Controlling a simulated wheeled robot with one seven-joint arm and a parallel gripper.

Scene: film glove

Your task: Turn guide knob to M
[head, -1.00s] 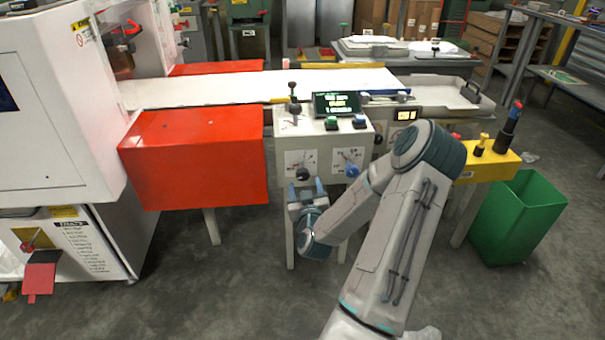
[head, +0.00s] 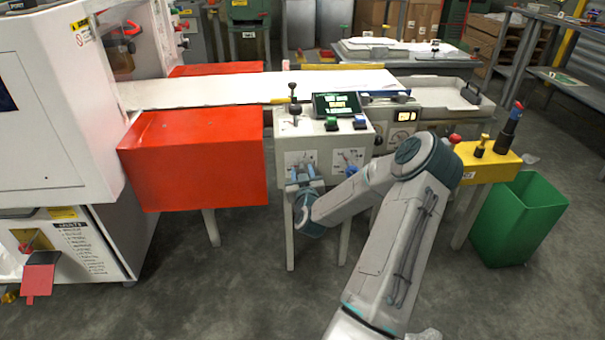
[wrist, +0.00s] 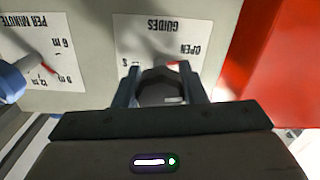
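The guide knob (wrist: 160,88) is black, on a white dial plate marked GUIDES (wrist: 176,30) on the grey control box. In the wrist view the plate appears upside down. A red pointer mark (wrist: 172,63) shows beside the knob, near the word OPEN. An S shows at the plate's left. The M mark is not visible. My gripper (wrist: 162,92) has one finger on each side of the knob, with almost no gap at either side, so it looks shut on it. In the head view my gripper (head: 305,172) covers the knob.
A blue knob (wrist: 12,82) with a PER MINUTE dial is beside my gripper. A red box (head: 195,160) stands close by on the other side. A lever (head: 295,108), buttons and a display (head: 337,104) top the control box. A green bin (head: 518,215) is at right.

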